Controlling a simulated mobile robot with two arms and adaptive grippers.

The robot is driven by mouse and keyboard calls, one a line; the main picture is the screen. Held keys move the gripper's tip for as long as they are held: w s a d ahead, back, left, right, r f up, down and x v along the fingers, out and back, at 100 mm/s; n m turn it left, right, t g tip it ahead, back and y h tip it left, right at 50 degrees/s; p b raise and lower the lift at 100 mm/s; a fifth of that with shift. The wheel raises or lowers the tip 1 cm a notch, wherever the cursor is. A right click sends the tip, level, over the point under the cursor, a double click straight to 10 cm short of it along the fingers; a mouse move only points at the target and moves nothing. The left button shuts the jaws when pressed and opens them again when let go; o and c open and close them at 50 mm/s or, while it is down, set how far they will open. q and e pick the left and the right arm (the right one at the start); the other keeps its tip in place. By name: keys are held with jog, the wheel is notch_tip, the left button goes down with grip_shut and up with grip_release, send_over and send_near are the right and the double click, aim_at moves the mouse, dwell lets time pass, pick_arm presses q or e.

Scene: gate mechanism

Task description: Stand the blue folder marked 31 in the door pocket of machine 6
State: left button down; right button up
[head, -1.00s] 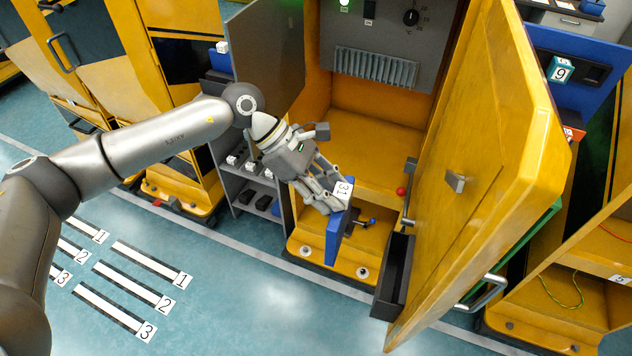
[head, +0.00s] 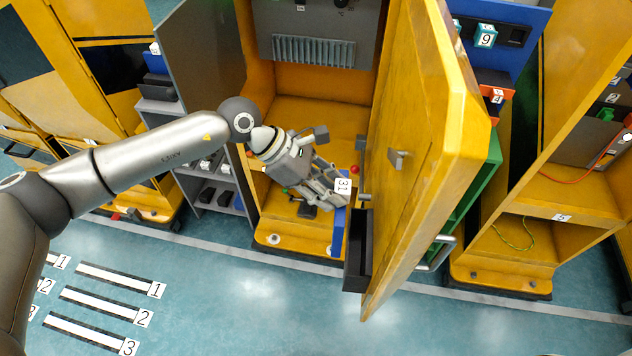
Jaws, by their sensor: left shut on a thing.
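The blue folder (head: 339,232) with the white label 31 (head: 343,187) hangs upright from my left gripper (head: 334,196), which is shut on its upper part. The folder is in front of the open yellow cabinet. The black door pocket (head: 358,262) is on the inner side of the open yellow door (head: 428,150), just right of the folder. The folder's right edge is close to the pocket's left side; I cannot tell whether they touch. The folder does not appear to be inside the pocket. My right gripper is not in view.
The cabinet's lower ledge (head: 290,250) and a red knob (head: 355,169) lie behind the folder. A grey shelf (head: 205,190) with small boxes stands to the left. A blue unit marked 9 (head: 486,36) is behind the door.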

aim_at(348, 186)
pick_arm(q)
jog(key=shift+s+d+f+p, duration=0.1)
jog(key=shift+s+d+p, duration=0.1)
jog(key=shift+d, duration=0.6)
jog(key=shift+s+d+r+p, duration=0.1)
jog(key=shift+d+p, duration=0.1)
jog(key=shift+d, duration=0.55)
jog(key=shift+s+d+f+p, duration=0.1)
jog(key=shift+s+d+p, duration=0.1)
jog(key=shift+d, duration=0.6)
jog(key=shift+d+f, duration=0.1)
jog(key=shift+d, duration=0.2)
notch_tip(348, 186, down, 14)
jog(key=b, duration=0.9)
jog(key=shift+r+b, duration=0.2)
jog(key=shift+b, duration=0.15)
jog(key=shift+a+f+b, duration=0.1)
jog(key=shift+f+b, duration=0.2)
jog(key=shift+b, duration=0.05)
jog(key=c, duration=1.1)
grip_release()
jog(key=shift+o, duration=0.8)
